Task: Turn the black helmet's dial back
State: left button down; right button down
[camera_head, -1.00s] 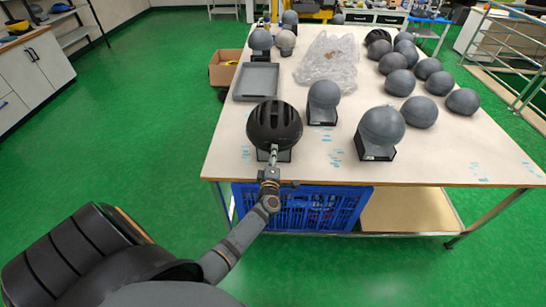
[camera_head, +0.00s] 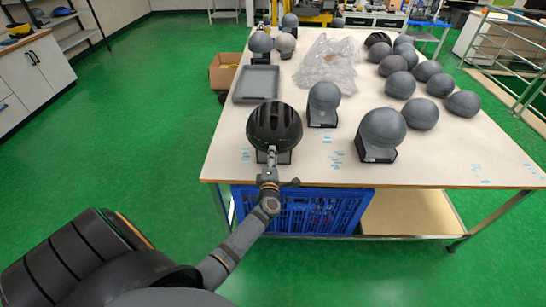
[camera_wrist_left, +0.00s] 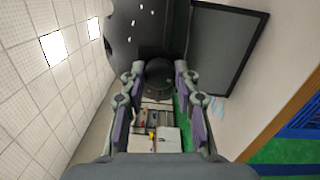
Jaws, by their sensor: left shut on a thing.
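The black helmet (camera_head: 275,122) sits on a dark stand (camera_head: 262,157) near the front left edge of the table in the head view. My left gripper (camera_head: 272,151) reaches up to the helmet's near side. In the left wrist view, the dial (camera_wrist_left: 160,72) is a dark round knob between the two fingers of my left gripper (camera_wrist_left: 158,78), which is shut on it. Part of the helmet shell (camera_wrist_left: 125,35) shows beyond the fingers. The dial is hidden by the gripper in the head view. My right gripper is in neither view.
Grey head forms stand to the right on the table (camera_head: 310,160), the closest one (camera_head: 382,128) on a black base. A grey tray (camera_head: 257,84) lies behind the helmet. A blue crate (camera_head: 300,212) is under the table's front edge.

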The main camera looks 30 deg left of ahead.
pick_arm(q)
jog(key=c, duration=1)
grip_release()
jog(key=v, duration=1.2)
jog(key=s+d+f+m+g+h, duration=0.25)
jog(key=f+m, duration=0.25)
jog(key=f, duration=0.4)
jog(key=s+d+f+m+g+h, duration=0.1)
jog(key=s+d+f+m+h, duration=0.25)
jog(key=f, duration=0.55)
jog(key=s+f+m+g+h, duration=0.1)
jog(key=s+f+m+h, duration=0.15)
jog(key=f+m, duration=0.55)
jog(key=s+a+f+m+g, duration=0.1)
jog(key=s+f+m+g, duration=0.2)
jog(key=s+f, duration=0.3)
jog(key=s+a+f+m+g, duration=0.1)
jog(key=s+f+m+g, duration=0.2)
jog(key=s, duration=1.1)
jog(key=s+a+f+m+g, duration=0.1)
jog(key=s+f+m+g, duration=0.2)
jog(key=s+f, duration=0.6)
jog(key=shift+s+a+g, duration=0.25)
jog(key=shift+s+g, duration=0.25)
jog(key=shift+g, duration=0.15)
